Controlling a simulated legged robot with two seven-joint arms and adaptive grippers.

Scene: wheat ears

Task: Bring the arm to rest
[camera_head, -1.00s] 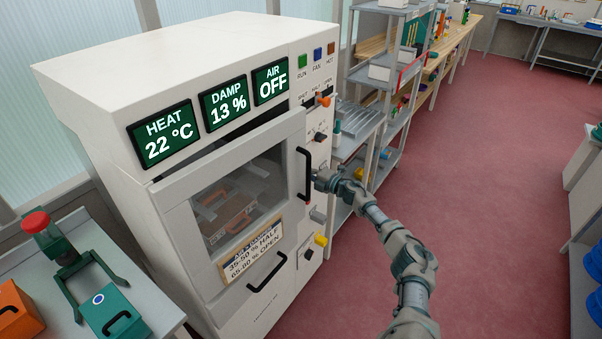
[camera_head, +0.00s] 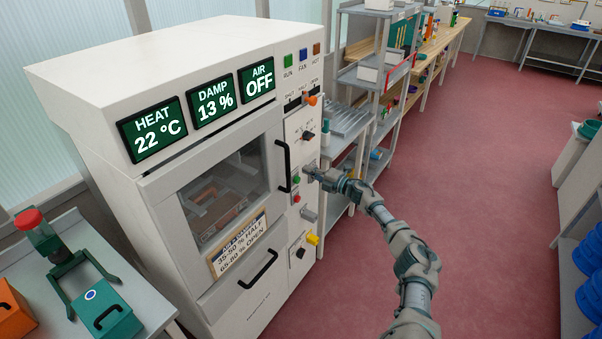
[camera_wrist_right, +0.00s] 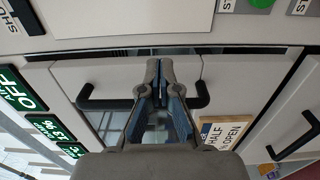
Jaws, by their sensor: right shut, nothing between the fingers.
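My right gripper (camera_head: 311,172) is shut and empty, in front of the white cabinet's control strip, just right of the black door handle (camera_head: 284,166). In the right wrist view its fingertips (camera_wrist_right: 160,64) are together, with the door handle (camera_wrist_right: 100,102) passing behind them; I cannot tell the exact gap. The right arm (camera_head: 408,252) reaches up from the lower right. The cabinet's windowed door (camera_head: 160,197) sits flush with the front. The displays read HEAT 22 °C, DAMP 13 % and AIR OFF (camera_head: 257,82). My left gripper is out of view.
A lower drawer handle (camera_head: 258,269) and a yellow knob (camera_head: 313,239) stick out of the cabinet front. Grey shelving (camera_head: 375,78) stands right behind the gripper. A side table (camera_head: 140,318) with a green tool is at left. The red floor (camera_head: 490,200) is open.

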